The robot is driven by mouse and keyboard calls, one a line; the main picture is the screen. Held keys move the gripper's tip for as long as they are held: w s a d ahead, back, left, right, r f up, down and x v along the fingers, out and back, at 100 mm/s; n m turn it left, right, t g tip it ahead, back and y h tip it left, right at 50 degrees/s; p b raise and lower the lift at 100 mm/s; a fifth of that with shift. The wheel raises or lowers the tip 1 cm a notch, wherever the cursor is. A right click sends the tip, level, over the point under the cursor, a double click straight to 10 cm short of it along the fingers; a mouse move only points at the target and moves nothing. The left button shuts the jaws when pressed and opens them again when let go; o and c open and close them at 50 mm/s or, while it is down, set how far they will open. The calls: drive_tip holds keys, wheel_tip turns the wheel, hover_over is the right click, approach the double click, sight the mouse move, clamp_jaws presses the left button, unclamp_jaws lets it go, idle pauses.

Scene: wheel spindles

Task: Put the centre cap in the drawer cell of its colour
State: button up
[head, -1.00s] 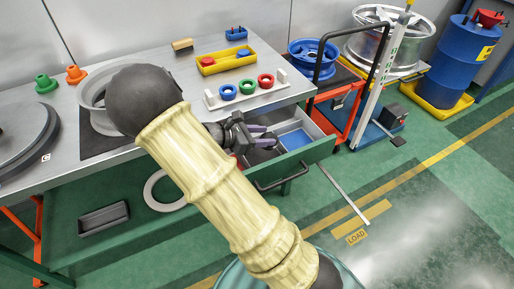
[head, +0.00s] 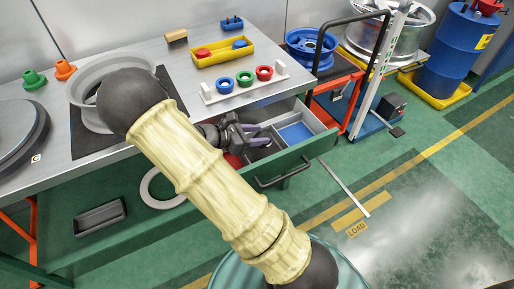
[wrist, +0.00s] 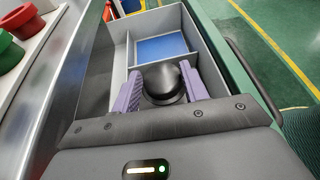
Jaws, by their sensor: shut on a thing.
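The centre cap (wrist: 163,82) is a black dome, held between the purple fingers of my gripper (wrist: 164,88) in the wrist view. In the head view my gripper (head: 262,136) is over the open drawer (head: 319,143), and the cap is not clear there. The drawer is split by grey walls. A cell with a blue floor (head: 295,133) lies just right of the fingers; the same blue cell (wrist: 160,48) is beyond the cap in the wrist view. A dark grey cell (wrist: 97,82) lies left of the fingers. A red patch (head: 233,160) shows below my gripper. The cap's height above the drawer floor is unclear.
The drawer handle (head: 283,174) sticks out in front. A white rack (head: 244,85) with blue, green and red rings and a yellow tray (head: 222,54) stand on the bench behind. A cart with a blue wheel (head: 311,45) is at the right. Open floor lies at lower right.

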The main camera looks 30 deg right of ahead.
drive_tip(key=shift+d+f, duration=0.1)
drive_tip(key=shift+f, duration=0.5)
drive_tip(key=shift+s, duration=0.2)
drive_tip(key=shift+f, duration=0.1)
drive_tip(key=shift+f+b, duration=0.5)
drive_tip(key=shift+f, duration=1.25)
drive_tip(key=shift+f, duration=0.15)
drive_tip(key=o, duration=1.2)
